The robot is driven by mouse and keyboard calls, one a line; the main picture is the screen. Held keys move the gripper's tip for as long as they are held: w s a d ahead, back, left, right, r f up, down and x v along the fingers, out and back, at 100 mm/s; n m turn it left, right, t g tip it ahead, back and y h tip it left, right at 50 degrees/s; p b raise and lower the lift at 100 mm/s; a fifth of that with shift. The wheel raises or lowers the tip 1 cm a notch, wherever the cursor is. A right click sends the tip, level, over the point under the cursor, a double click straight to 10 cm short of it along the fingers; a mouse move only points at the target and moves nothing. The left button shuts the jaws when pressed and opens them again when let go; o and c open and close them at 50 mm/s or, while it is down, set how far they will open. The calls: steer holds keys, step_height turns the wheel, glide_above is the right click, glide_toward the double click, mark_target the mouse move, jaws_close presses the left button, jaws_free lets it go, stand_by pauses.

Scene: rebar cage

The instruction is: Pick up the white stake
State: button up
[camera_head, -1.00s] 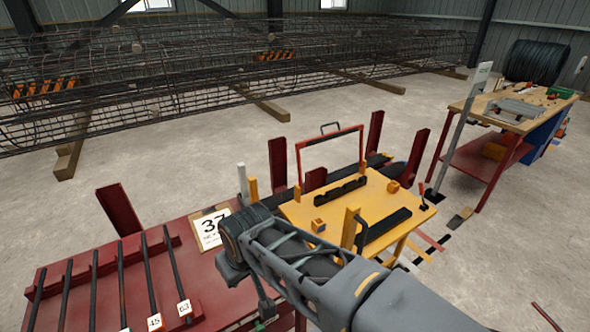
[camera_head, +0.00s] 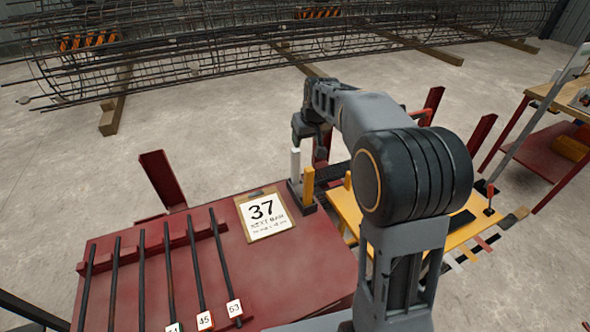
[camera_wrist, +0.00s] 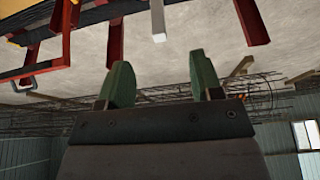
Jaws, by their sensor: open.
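The white stake (camera_head: 295,163) stands upright in a dark holder (camera_head: 306,205) at the back right corner of the red table, just behind a yellow stake (camera_head: 308,184). It also shows in the wrist view (camera_wrist: 158,18), at the top centre, ahead of the fingers and between their lines. My gripper (camera_wrist: 160,78) is open, with two green fingers apart and nothing between them. In the head view my wrist end (camera_head: 306,126) is above and slightly right of the white stake. The fingertips are hard to make out there.
The red table (camera_head: 150,265) holds numbered bars and a clipboard marked 37 (camera_head: 265,215). Dark red posts (camera_head: 162,180) rise around its back. The yellow table (camera_head: 345,208) is to the right, partly behind my arm.

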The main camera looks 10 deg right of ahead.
glide_toward(295, 152)
steer(key=shift+w+d+p+x, duration=0.15)
steer(key=shift+p+x, duration=0.4)
steer(key=shift+x, duration=1.4)
steer(key=shift+w+d+p+x, duration=0.1)
steer(key=shift+p+x, duration=0.4)
steer(key=shift+x, duration=1.45)
steer(key=shift+w+d+p+x, duration=0.15)
steer(key=shift+p+x, duration=0.4)
steer(key=shift+x, duration=1.4)
steer(key=shift+a+r, duration=0.1)
steer(key=shift+r, duration=0.05)
jaws_close()
steer(key=shift+r, duration=0.1)
